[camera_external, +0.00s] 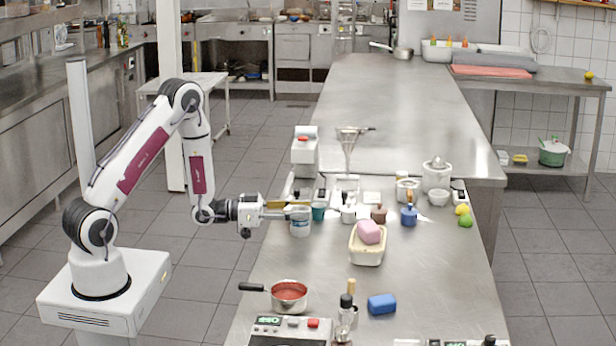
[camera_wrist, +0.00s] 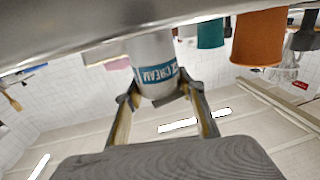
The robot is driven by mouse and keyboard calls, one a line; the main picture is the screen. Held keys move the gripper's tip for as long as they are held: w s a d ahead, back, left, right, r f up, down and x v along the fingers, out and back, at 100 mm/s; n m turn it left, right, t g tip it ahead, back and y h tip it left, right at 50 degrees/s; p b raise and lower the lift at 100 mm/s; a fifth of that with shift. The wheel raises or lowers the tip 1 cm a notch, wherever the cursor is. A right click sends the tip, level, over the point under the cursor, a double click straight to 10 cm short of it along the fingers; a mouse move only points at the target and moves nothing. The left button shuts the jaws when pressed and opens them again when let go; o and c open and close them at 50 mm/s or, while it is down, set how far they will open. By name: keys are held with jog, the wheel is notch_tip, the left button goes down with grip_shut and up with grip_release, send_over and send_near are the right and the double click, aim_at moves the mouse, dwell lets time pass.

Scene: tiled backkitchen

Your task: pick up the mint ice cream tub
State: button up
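The mint ice cream tub (camera_external: 300,226) is a white tub with a teal band, upright near the left edge of the steel table. The tub's far side is hidden.
A teal cup (camera_external: 318,212) stands close behind the tub. To the right are a white shaker (camera_external: 348,214), a brown jar (camera_external: 379,214) and a bin with a pink block (camera_external: 368,232). A red-filled saucepan (camera_external: 289,292) stands nearer. The table between is bare.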

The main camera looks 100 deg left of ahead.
jog(key=shift+r, duration=0.1)
dwell(0.4)
jog(key=shift+r, duration=4.9)
